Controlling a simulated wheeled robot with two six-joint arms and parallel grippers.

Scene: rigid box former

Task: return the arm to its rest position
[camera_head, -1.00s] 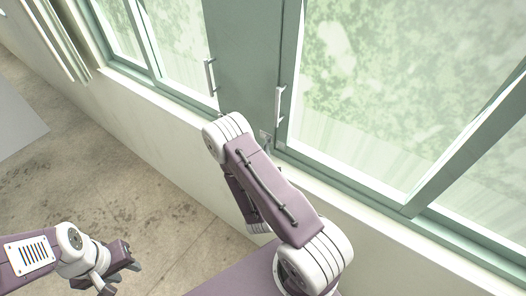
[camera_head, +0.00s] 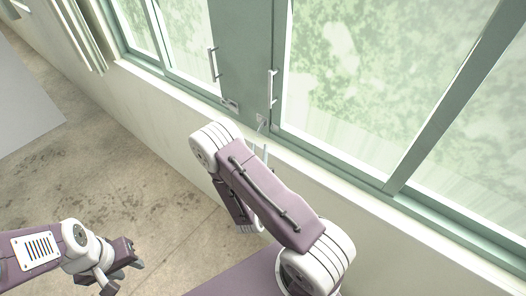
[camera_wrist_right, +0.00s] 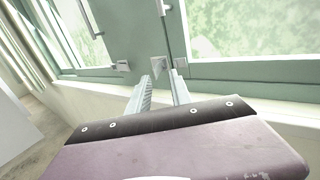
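My right arm (camera_head: 262,192) is folded in front of the window wall in the head view. Its gripper is mostly hidden behind the arm there; thin pale fingers show past the upper link. In the right wrist view, the two fingers of my right gripper (camera_wrist_right: 160,78) stand apart with nothing between them, pointing at the window frame and sill. My left gripper (camera_head: 122,278) is at the lower left of the head view, above the floor, with its fingers apart and empty.
A green-framed window has a white handle (camera_head: 272,92) and another handle (camera_head: 212,64). Small metal latch plates (camera_head: 231,104) sit low on the frame. The pale sill (camera_head: 340,172) runs close past my right arm. A grey panel (camera_head: 25,105) stands left. The concrete floor (camera_head: 120,180) is clear.

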